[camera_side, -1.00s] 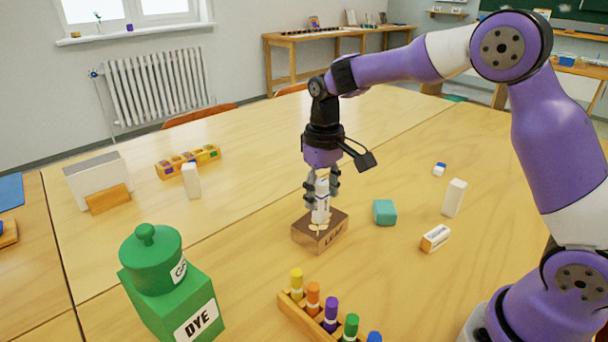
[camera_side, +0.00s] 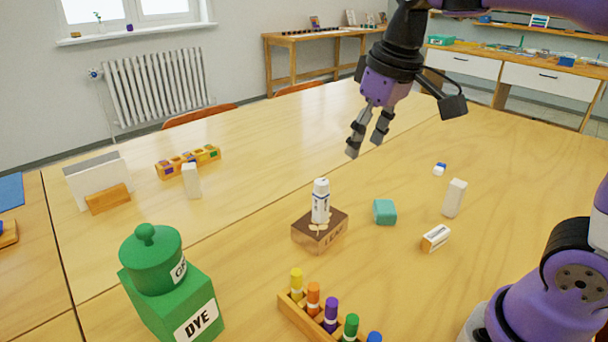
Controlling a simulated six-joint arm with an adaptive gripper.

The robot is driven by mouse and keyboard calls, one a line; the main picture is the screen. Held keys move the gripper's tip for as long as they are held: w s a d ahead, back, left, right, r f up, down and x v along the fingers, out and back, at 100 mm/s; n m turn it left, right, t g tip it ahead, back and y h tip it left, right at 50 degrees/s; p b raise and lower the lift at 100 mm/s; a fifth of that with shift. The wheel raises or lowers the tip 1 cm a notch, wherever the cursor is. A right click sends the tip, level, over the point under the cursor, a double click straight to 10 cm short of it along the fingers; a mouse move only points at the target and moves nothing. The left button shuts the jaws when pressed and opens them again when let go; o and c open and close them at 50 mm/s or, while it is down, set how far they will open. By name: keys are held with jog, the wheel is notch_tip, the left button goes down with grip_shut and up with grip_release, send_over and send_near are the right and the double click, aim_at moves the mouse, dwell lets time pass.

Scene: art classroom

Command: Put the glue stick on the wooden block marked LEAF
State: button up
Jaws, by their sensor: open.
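The glue stick (camera_side: 320,201) is white with dark markings. My gripper (camera_side: 367,147) is open and empty. It hangs in the air above and to the right of the glue stick, clear of it, with its fingers pointing down and to the left.
A teal block (camera_side: 384,212) lies right of the wooden block. A white block (camera_side: 454,198) and erasers (camera_side: 436,238) are farther right. A marker rack (camera_side: 309,321) is in front; a green DYE container (camera_side: 176,301) stands front left. The table behind the block is mostly clear.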

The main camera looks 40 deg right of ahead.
jog(key=s+f+t, duration=0.2)
jog(key=s+f, duration=0.2)
jog(key=s, duration=0.4)
jog(key=shift+s+f+t, duration=0.2)
jog(key=shift+f+t, duration=0.2)
jog(key=shift+a, duration=0.1)
